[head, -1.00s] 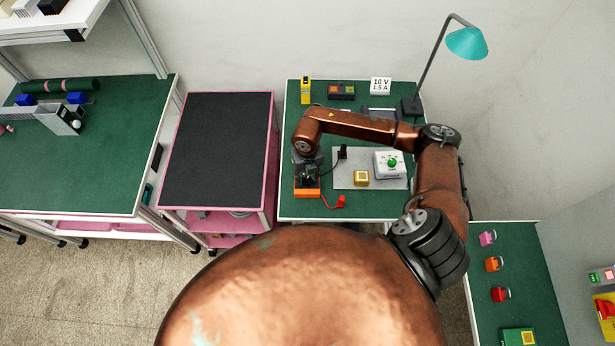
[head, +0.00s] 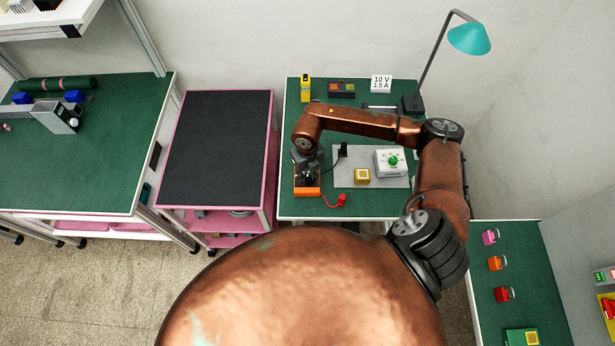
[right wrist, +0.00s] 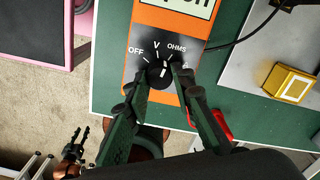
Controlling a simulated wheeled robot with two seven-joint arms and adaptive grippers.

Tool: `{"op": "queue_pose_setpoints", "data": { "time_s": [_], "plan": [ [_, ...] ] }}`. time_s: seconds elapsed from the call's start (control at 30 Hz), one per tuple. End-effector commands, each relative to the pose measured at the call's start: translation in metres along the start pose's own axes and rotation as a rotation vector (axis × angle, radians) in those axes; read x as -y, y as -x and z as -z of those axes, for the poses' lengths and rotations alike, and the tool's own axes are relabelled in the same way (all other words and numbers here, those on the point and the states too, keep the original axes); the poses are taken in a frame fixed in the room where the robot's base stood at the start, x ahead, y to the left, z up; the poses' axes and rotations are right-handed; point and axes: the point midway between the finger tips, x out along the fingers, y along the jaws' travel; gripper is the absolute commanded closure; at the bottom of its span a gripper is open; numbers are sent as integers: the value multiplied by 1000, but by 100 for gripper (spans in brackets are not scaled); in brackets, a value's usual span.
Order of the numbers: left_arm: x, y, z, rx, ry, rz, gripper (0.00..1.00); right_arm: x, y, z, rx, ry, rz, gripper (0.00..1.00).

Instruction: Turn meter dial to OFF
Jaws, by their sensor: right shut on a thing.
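The orange meter (head: 307,191) lies on the green bench top, mostly hidden under my right gripper (head: 309,175) in the head view. In the right wrist view the meter (right wrist: 140,70) shows a dark face marked OFF, V and OHMS, with a mark at the right partly covered. Its round black dial (right wrist: 160,78) has a white line tilted slightly right of upright, away from OFF. My right gripper (right wrist: 162,82) is shut on the dial, one finger on each side. My left gripper (right wrist: 80,135) is small at the lower left of the right wrist view, its fingers apart and empty.
A grey plate (head: 345,180) right of the meter carries a yellow block (head: 362,176) and a white box with a green knob (head: 391,162). A red lead (head: 338,201) lies beside the meter. A teal lamp (head: 469,39) stands behind. A black-topped cart (head: 217,150) is left.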

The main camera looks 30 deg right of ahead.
Motion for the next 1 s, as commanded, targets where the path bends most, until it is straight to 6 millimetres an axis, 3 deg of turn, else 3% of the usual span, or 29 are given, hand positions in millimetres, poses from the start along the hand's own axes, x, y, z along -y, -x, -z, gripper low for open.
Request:
{"op": "queue_pose_setpoints", "data": {
  "time_s": [1.0],
  "plan": [
    [-6,-100,-29,31,0,-4,64,0,-4,-2,3,943,2,100]
  ]
}}
